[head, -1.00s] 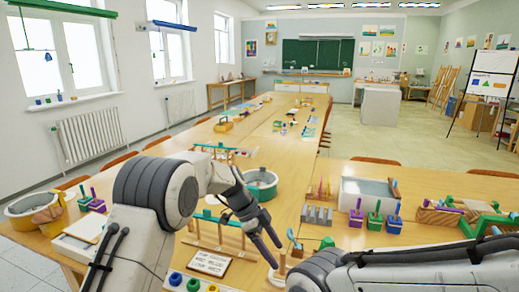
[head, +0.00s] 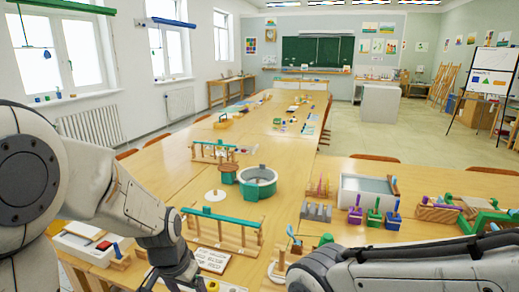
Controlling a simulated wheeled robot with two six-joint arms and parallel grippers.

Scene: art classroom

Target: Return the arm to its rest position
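My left arm comes in from the left. Its dark gripper (head: 174,277) points down at the bottom edge, left of the white lettered board (head: 211,260). Its fingers look spread with nothing between them; the tips are partly cut off. My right arm (head: 400,268) lies across the bottom right. Its gripper is outside the picture.
A wooden rack with a green top bar (head: 222,218) stands just right of my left gripper. Behind it is a green-rimmed round tub (head: 258,183). A grey tray (head: 366,194) and several colored holders stand at right. The table's far middle (head: 262,135) has bare room.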

